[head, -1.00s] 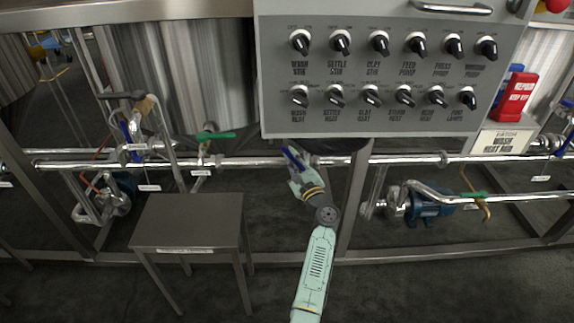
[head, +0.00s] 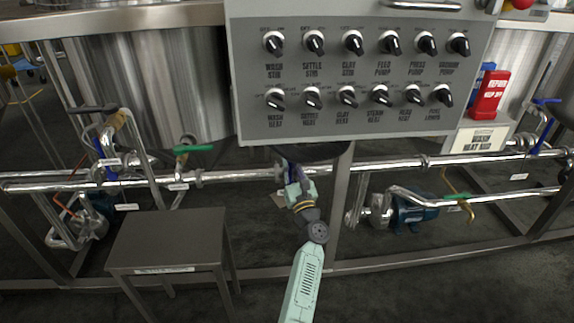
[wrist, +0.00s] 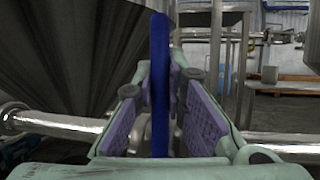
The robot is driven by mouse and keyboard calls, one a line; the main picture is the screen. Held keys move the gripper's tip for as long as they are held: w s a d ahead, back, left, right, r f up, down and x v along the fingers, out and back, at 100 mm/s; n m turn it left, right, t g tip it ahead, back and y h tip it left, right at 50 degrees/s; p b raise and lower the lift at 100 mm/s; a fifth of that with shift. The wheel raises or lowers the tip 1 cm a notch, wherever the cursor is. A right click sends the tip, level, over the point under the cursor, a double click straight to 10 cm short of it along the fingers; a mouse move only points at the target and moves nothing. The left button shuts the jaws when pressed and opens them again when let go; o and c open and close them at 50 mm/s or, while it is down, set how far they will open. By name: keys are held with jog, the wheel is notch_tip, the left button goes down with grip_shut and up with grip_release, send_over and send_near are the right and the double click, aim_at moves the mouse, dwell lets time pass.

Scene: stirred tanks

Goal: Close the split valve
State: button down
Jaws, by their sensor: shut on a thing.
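A blue valve lever (head: 285,165) is at the silver pipe just below the control panel in the head view. Its valve body is mostly hidden behind my gripper, and I cannot read a label for it. In the wrist view the blue lever (wrist: 160,45) stands upright as a thin bar between the purple-padded fingers. My gripper (head: 292,176) is shut on this lever; it also shows in the wrist view (wrist: 161,88), with a finger on each side of the bar.
The grey control panel (head: 350,125) with several black knobs overhangs close above my gripper. A metal side table (head: 165,235) stands to the left. A green-handled valve (head: 193,149) is on the left of the pipe (head: 235,176). A blue pump (head: 412,212) sits at the right below.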

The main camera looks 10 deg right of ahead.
jog(key=shift+d+r, duration=0.1)
jog(key=shift+d, duration=0.05)
jog(key=c, duration=1.6)
grip_release()
